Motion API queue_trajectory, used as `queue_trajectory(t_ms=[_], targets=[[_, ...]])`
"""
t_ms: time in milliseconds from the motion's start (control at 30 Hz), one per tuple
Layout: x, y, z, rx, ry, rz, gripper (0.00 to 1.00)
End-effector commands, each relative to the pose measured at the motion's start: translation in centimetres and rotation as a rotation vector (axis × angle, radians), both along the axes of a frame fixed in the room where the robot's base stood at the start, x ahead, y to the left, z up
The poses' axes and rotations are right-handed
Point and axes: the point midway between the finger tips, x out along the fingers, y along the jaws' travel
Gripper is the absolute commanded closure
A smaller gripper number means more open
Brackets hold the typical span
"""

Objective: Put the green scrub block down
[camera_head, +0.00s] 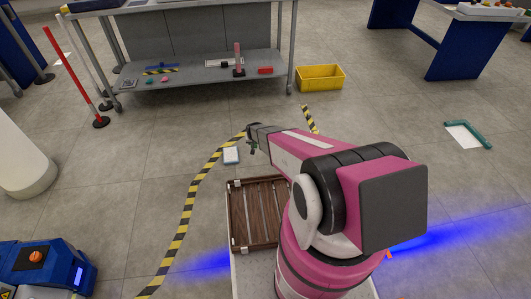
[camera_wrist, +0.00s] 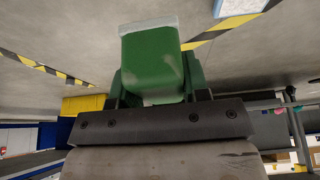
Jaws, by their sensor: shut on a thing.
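The green scrub block (camera_wrist: 152,62) fills the upper middle of the wrist view, with a pale strip along its far end. My gripper (camera_wrist: 158,88) is shut on it, with a finger at each side. In the head view my gripper (camera_head: 254,146) points away from me above the grey floor, beyond the slatted wooden tray. There the block is very small and mostly hidden by the gripper. It is held clear of any surface that I can make out.
A brown slatted tray (camera_head: 240,215) lies below my arm. A white-and-blue item (camera_head: 231,156) lies on the floor by yellow-black tape (camera_head: 185,225). A yellow bin (camera_head: 320,84) stands beside a grey workbench (camera_head: 200,78) with small items on its lower shelf.

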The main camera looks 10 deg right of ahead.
Motion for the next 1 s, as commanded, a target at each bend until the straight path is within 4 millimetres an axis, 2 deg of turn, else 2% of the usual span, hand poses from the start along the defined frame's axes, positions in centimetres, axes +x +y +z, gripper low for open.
queue_trajectory(t_ms=[33,100,267,733,1000], targets=[[-0.2,0.2,-1.7,0.001,0.001,0.001,0.77],[-0.5,0.3,-2.9,0.001,0.0,0.002,0.77],[-0.5,0.0,-4.5,0.003,-0.001,0.001,0.77],[5.2,-6.7,-9.7,0.003,-0.001,-0.001,0.77],[6.5,-8.6,-11.1,0.003,-0.001,0.001,0.77]])
